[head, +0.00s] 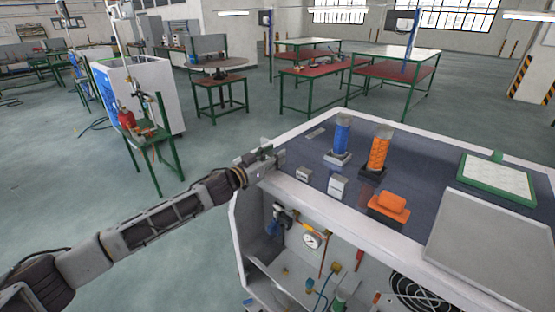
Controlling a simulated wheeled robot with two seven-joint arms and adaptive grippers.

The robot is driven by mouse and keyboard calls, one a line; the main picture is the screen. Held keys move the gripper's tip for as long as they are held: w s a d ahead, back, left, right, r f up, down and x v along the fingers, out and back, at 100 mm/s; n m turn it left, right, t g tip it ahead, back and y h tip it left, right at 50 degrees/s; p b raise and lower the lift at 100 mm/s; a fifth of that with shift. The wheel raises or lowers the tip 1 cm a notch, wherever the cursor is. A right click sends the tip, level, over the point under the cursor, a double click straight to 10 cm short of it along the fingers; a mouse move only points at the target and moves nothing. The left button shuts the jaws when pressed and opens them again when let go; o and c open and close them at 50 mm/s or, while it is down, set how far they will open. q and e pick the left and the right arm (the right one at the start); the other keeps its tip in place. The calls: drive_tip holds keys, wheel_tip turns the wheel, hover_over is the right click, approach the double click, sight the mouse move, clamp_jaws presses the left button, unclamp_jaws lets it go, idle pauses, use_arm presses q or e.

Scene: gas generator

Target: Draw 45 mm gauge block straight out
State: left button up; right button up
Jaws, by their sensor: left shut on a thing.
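My left gripper (268,158) is over the left edge of the cabinet's dark top (320,150). It is shut on a small pale piece at its fingertips, which looks like the gauge block. The fingers hide most of it, and no size marking is legible. Two more small grey-white blocks stand on the dark top to the right of the gripper, a lower one (303,175) and a larger one (338,187). My right gripper is not in view.
A blue cylinder (342,135) and an orange cylinder (379,150) stand behind the blocks. An orange piece (390,204) sits nearer the front edge. A green-framed white pad (497,182) lies at the right. The open cabinet front shows a gauge (312,240) and hoses.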

use_arm(q)
drive_tip(key=shift+p+v, duration=0.45)
drive_tip(key=shift+v, duration=1.2)
